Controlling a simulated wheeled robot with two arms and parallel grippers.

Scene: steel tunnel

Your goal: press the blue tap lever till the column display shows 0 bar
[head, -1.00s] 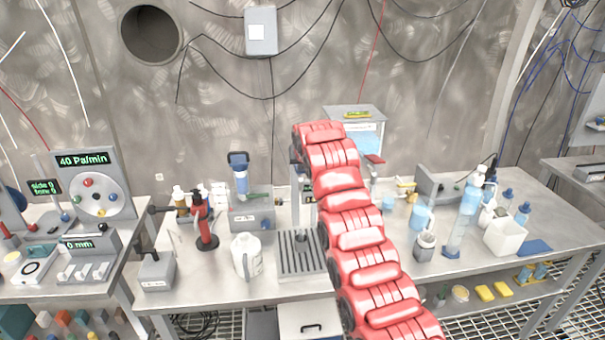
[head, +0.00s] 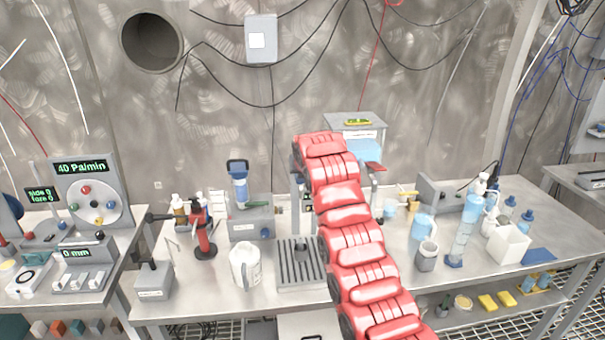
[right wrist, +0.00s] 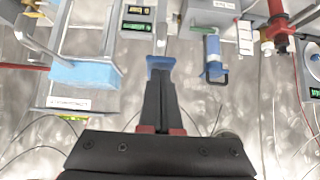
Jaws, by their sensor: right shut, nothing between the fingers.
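The blue tap lever (right wrist: 160,63) shows in the right wrist view, at the tips of my right gripper (right wrist: 160,76). The gripper's dark fingers are shut with nothing between them. Their tips overlap the lever in the picture; I cannot be sure of contact. In the head view my red right arm covers the tap, the lever and the gripper fingers. My left gripper is not in view.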

